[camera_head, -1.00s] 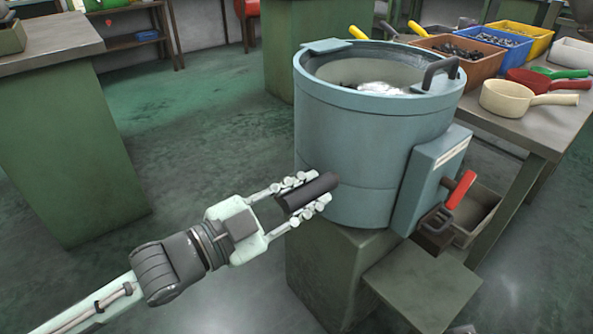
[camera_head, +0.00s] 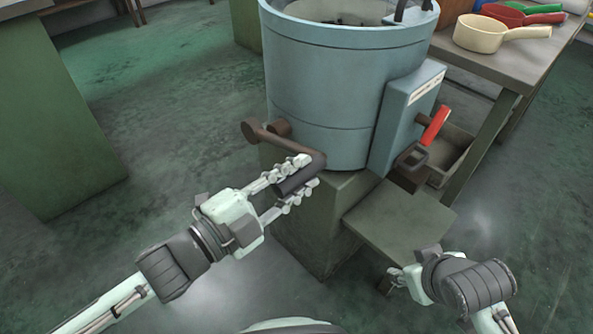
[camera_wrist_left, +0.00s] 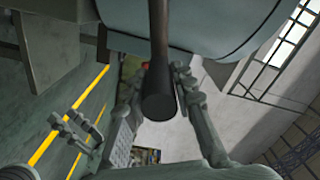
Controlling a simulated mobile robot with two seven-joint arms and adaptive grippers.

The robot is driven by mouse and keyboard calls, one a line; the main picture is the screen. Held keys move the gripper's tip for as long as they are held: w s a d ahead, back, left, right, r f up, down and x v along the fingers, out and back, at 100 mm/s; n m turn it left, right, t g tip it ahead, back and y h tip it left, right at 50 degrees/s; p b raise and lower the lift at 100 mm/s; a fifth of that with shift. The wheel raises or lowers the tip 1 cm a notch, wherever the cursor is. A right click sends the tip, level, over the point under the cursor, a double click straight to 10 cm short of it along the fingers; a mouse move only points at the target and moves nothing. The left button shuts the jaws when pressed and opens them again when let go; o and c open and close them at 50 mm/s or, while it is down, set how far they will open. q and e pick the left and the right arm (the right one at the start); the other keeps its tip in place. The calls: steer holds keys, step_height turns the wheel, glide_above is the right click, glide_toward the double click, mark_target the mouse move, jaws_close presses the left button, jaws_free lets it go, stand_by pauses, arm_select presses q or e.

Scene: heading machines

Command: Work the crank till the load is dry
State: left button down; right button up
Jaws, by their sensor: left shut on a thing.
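A blue-grey drum machine (camera_head: 340,90) stands on a green pedestal. A brown crank arm (camera_head: 285,142) on the drum's near left side runs down and right to a dark cylindrical handle (camera_head: 291,183). My left gripper (camera_head: 300,174) is shut on this handle, with a finger on either side. In the left wrist view the handle (camera_wrist_left: 159,104) shows end-on between the fingers, under the brown crank arm (camera_wrist_left: 158,35). Some of the dark load (camera_head: 345,21) shows in the drum; its dryness cannot be told. My right gripper (camera_head: 396,279) is low, near the shelf, its jaws unclear.
A red lever (camera_head: 435,126) sticks out from the control box (camera_head: 405,115) on the drum's right. A green shelf (camera_head: 400,222) juts from the pedestal. A table (camera_head: 490,58) with pans stands right; a green cabinet (camera_head: 60,120) stands left. The floor between is clear.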

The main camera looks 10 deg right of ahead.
mark_target(271, 197)
arm_select(q)
steer(key=c, duration=1.3)
jaws_free()
steer(key=shift+o, duration=0.2)
steer(key=shift+a, duration=0.1)
steer(key=v, duration=1)
steer(key=shift+s+a+f, duration=0.1)
steer(key=shift+s+a, duration=0.1)
steer(key=shift+a, duration=0.05)
steer(key=shift+s+a, duration=0.4)
steer(key=shift+a, duration=0.1)
steer(key=shift+w, duration=0.1)
